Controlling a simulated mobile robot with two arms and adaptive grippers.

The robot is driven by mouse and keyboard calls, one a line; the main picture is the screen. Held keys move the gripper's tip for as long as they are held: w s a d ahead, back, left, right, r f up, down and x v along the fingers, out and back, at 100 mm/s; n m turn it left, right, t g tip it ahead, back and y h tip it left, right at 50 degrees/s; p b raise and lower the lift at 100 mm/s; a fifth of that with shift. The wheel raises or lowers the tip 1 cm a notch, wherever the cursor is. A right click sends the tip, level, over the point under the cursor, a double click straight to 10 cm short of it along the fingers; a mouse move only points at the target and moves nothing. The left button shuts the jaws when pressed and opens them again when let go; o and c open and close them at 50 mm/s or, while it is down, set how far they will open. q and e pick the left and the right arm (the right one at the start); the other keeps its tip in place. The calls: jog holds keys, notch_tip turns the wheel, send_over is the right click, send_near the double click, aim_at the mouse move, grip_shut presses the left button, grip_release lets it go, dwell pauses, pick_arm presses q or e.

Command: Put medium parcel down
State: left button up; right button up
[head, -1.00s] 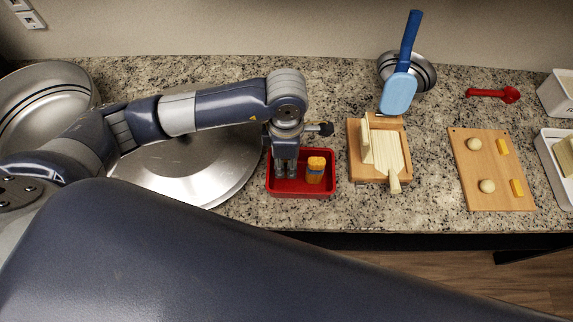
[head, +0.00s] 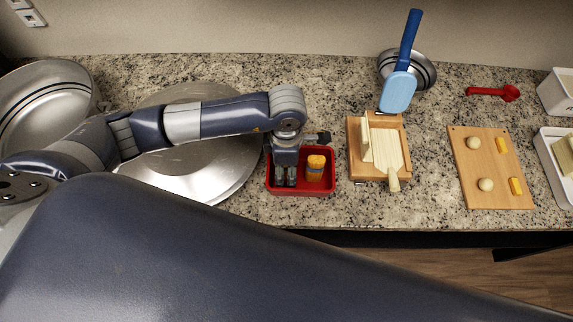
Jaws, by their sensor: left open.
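My left gripper (head: 285,179) points down into the left half of a red tray (head: 316,190). Its fingers are open, and I see nothing held between them. An upright orange-yellow piece with a darker band (head: 315,168) stands in the right half of the tray, beside the fingers and apart from them. It may be the medium parcel, but I cannot tell for sure. The tray floor under the fingers is partly hidden. My right gripper is not in view.
A large round metal lid (head: 215,175) lies left of the tray, partly under my arm. A wooden board with a paddle (head: 388,150) is to the right. A second board (head: 490,170) holds dough balls and yellow pieces. A metal bowl (head: 425,72) holds a blue spatula (head: 398,92).

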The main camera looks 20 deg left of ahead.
pick_arm(q)
jog(key=shift+r, duration=0.25)
notch_tip(320, 180, up, 11)
jog(key=b, duration=0.3)
jog(key=shift+w+f, duration=0.1)
jog(key=shift+f, duration=0.1)
jog(key=shift+r, duration=0.6)
